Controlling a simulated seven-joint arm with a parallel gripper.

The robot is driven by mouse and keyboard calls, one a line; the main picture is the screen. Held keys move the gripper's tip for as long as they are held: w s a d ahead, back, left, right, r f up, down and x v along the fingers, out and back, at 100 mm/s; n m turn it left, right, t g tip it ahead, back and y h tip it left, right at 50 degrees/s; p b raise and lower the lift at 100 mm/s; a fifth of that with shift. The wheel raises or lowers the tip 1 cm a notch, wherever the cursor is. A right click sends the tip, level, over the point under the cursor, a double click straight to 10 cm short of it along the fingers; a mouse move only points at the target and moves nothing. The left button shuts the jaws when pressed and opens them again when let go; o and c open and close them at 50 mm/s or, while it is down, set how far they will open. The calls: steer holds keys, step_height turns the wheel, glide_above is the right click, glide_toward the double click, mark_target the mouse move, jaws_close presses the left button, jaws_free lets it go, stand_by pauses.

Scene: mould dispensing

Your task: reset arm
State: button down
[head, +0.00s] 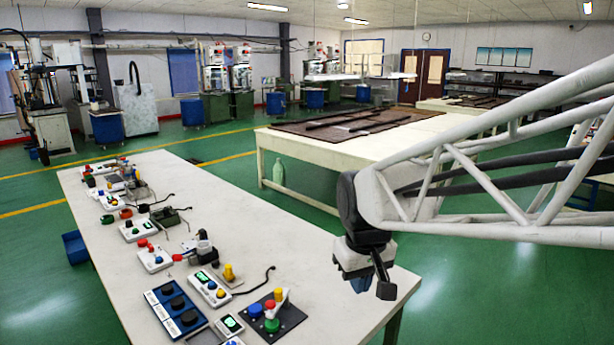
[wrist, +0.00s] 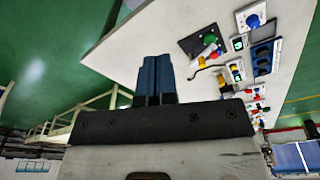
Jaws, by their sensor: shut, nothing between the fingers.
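My gripper (head: 360,284) hangs at the end of my white truss arm in the head view, over the right edge of the white bench (head: 240,230). In the wrist view, the blue fingers of my gripper (wrist: 156,75) are shut together with nothing between them. The fingers are apart from every device on the bench. In the head view the fingers are mostly hidden behind the wrist parts.
Control boxes line the bench's left side, including a blue three-knob box (head: 176,308) and a black plate with coloured knobs (head: 271,316). The bench's right half is clear. A second white table (head: 315,150) stands behind. A blue bin (head: 75,248) is on the floor.

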steer(key=s+d+f+m, duration=0.1)
steer(key=s+d, duration=0.3)
steer(key=s, duration=0.4)
steer(key=s+d+m+t, duration=0.1)
steer(key=s+d+m, duration=0.2)
steer(key=s, duration=0.5)
steer(key=shift+d+f, duration=0.4)
steer(key=shift+d, duration=0.5)
